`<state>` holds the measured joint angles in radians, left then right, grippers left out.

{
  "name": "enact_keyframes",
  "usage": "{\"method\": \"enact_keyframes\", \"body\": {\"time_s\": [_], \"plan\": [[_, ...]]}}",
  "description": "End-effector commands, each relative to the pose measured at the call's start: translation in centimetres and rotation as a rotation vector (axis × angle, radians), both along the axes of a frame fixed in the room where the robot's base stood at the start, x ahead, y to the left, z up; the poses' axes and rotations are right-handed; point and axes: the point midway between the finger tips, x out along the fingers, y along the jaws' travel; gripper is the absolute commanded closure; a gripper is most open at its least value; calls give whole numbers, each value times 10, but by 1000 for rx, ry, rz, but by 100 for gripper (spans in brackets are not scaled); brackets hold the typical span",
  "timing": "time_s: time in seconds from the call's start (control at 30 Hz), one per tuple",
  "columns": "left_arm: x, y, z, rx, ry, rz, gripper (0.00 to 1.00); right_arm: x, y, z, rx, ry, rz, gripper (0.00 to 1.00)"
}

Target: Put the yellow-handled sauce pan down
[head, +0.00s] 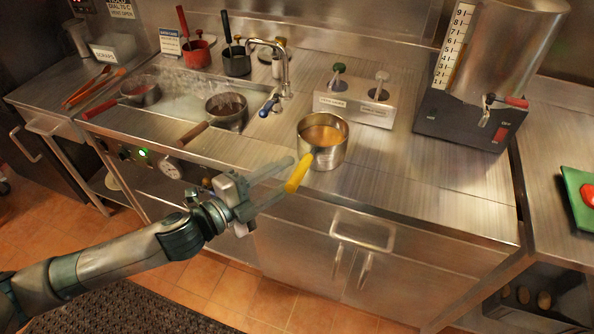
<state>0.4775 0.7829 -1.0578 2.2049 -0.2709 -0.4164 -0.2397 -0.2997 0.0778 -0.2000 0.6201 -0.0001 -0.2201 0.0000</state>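The yellow-handled sauce pan (335,155) is a steel pot with tan-orange sauce in it. It stands upright and appears to rest on the steel counter (395,170) near the front edge. Its yellow handle (298,174) points toward the front left. My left gripper (287,177) comes in from the left with its two fingers spread apart. The fingertips are right by the handle's end, and I cannot tell whether they touch it. My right gripper is not in view.
A sunken warmer with a brown-handled pan (226,112) and a red-handled pan (139,92) lies to the left. A tap (284,70) and a pump box (354,103) stand behind the pan. A dispenser (463,115) stands at right. Counter right of the pan is clear.

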Motion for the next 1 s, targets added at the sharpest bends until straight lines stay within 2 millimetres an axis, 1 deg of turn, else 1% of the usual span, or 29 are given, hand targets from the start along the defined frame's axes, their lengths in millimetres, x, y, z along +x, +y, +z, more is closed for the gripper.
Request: {"method": "enact_keyframes", "body": {"time_s": [0.03, 0.2, 0.4, 1.0], "plan": [[-7, 8, -3, 2, 1, 0, 62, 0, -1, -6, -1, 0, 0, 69], [-25, 27, 0, 2, 1, 0, 62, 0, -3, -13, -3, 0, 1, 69], [-37, 39, 3, 1, 1, 1, 62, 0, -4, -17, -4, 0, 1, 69], [-39, 41, 5, 0, 0, 0, 62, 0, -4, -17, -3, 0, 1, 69]]}}
